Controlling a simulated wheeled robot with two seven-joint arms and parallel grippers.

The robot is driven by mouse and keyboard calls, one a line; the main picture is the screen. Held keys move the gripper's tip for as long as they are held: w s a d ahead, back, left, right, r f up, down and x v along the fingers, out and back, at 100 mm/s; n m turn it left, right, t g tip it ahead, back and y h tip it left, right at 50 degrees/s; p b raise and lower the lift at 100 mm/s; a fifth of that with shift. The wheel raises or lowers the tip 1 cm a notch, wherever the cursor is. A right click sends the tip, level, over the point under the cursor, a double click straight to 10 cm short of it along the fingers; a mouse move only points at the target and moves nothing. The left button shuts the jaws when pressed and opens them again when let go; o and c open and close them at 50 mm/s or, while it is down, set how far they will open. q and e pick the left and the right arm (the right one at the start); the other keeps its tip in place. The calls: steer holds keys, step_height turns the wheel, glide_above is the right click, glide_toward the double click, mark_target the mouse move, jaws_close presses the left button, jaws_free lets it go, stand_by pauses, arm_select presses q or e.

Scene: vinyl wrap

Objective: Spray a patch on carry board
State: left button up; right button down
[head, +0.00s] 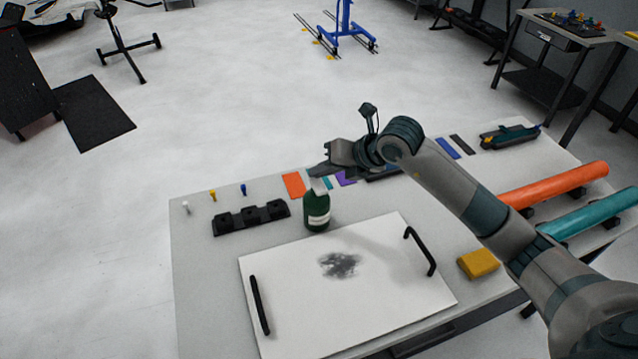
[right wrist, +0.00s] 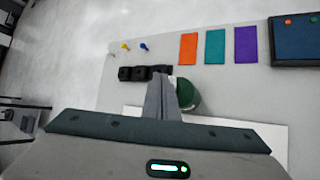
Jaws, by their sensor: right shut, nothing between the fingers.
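A dark green spray bottle (head: 317,212) with a pale label stands upright on the table, just behind the white carry board (head: 390,300). The board lies flat, with a black handle at each end and a dark grey patch (head: 340,264) near its middle. My right gripper (head: 314,171) is shut and empty, at the top of the bottle in the head view. In the right wrist view the shut fingers (right wrist: 165,97) hide part of the green bottle (right wrist: 187,93). Whether they touch it I cannot tell. My left gripper is not in view.
A black holder (head: 250,217) stands left of the bottle, with several small coloured tools behind it. A yellow block (head: 478,264) lies right of the board. Orange (head: 555,186) and teal (head: 590,214) rolls lie at the right. Coloured swatches line the table's back edge.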

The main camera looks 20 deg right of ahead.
steer(key=shift+f, duration=0.15)
steer(key=shift+f+b, duration=0.35)
steer(key=shift+b, duration=0.1)
stand_by(0.4)
steer(key=shift+r, duration=0.45)
stand_by(0.3)
steer(key=shift+r+p, duration=0.1)
steer(key=shift+p, duration=0.2)
